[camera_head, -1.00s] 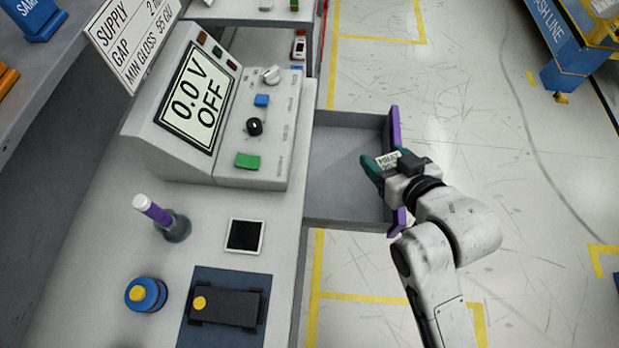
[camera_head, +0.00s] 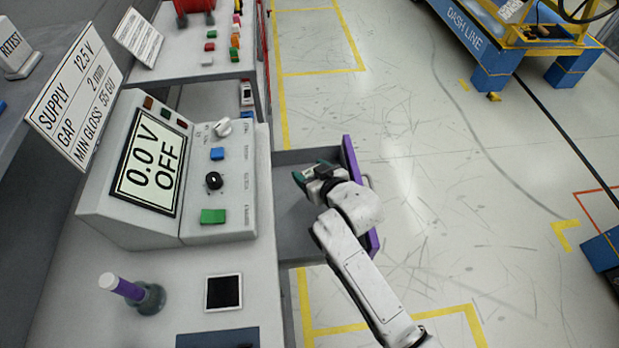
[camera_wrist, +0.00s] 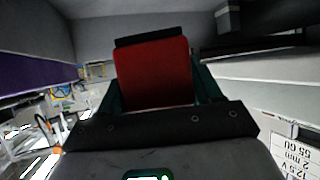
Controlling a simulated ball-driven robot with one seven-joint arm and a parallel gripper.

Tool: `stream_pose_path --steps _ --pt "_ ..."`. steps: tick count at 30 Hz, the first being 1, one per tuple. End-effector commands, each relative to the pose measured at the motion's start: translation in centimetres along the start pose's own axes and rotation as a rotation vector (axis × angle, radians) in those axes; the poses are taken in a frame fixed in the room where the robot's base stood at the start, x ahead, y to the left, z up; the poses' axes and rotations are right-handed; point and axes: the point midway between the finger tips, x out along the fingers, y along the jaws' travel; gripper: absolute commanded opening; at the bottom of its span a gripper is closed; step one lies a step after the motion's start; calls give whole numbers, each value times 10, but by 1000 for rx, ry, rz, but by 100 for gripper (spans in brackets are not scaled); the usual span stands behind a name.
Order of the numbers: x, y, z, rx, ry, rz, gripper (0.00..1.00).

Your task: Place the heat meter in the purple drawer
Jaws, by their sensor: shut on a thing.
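The purple drawer stands open; its purple front (camera_head: 352,160) and grey inside (camera_head: 295,215) show in the head view. My gripper (camera_head: 303,178) is over or inside the drawer's open space, pointing left toward the bench. In the wrist view my gripper (camera_wrist: 155,80) is shut on a red block-like thing with a black end, which I take to be the heat meter (camera_wrist: 153,75). It sits between the two green fingers. In the head view the meter is mostly hidden by my gripper. Whether it touches the drawer floor I cannot tell. A purple panel (camera_wrist: 35,70) shows at the wrist view's left.
A grey power supply (camera_head: 160,180) reading 0.0 V OFF stands on the bench left of the drawer. A purple-and-white stick in a holder (camera_head: 130,290) and a black square tile (camera_head: 224,292) are in front of it.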

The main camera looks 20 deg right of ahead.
Motion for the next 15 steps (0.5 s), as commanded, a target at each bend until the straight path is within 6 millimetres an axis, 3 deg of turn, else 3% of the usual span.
stream_pose_path --steps 4,9,15 --pt "11 -1 3 -1 1 0 29" --pt "22 -1 25 -1 -1 0 29" --pt "24 -1 30 -1 2 0 29"
